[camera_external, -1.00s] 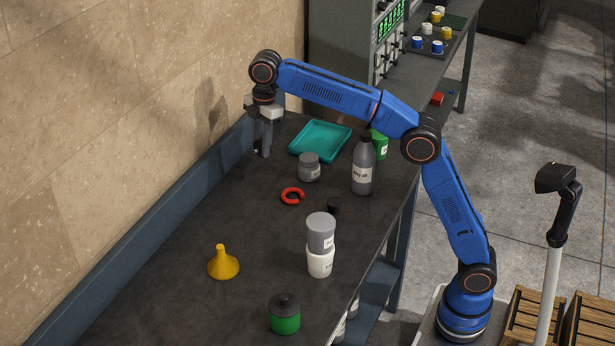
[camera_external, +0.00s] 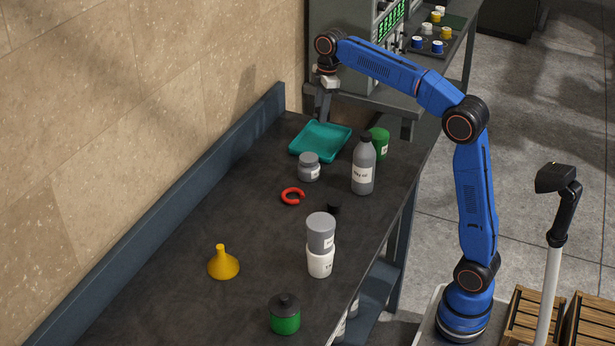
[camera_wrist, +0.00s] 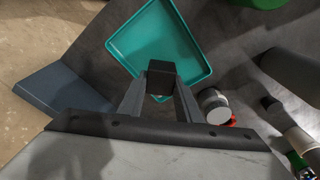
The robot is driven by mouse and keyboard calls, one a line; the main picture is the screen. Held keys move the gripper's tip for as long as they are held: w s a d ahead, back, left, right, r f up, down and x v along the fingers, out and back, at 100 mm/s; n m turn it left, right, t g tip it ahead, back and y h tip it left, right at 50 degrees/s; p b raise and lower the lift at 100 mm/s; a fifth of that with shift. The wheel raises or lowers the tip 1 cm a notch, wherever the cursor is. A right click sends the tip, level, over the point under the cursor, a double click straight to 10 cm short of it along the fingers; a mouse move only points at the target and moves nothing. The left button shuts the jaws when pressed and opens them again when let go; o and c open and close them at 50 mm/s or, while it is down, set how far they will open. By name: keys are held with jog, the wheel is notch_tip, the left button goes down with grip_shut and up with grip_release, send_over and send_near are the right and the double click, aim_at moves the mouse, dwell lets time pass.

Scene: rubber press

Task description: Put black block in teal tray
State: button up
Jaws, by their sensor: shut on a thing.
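The teal tray (camera_external: 340,135) lies on the dark table at its far end, and it also shows in the wrist view (camera_wrist: 197,72). My gripper (camera_external: 322,116) is over the tray's back left part. In the wrist view my gripper (camera_wrist: 160,90) is shut on the black block (camera_wrist: 161,68), which is held between the fingertips with the tray behind it. The block is too small or hidden to make out in the external view. The gap between block and tray floor cannot be told.
A grey jar (camera_external: 309,168) stands just in front of the tray. A grey bottle (camera_external: 363,168) and a green container (camera_external: 380,143) stand to its right. A red ring (camera_external: 292,196) lies nearer. The control cabinet (camera_external: 345,45) stands behind the table's far end.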

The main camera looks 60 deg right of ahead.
aim_at(319, 143)
jog(key=shift+f, duration=4.7)
jog(key=shift+f, duration=0.1)
jog(key=o, duration=1.1)
jog(key=r, duration=0.7)
jog(key=s+d+r, duration=0.1)
jog(key=r, duration=0.3)
jog(key=shift+r, duration=0.6)
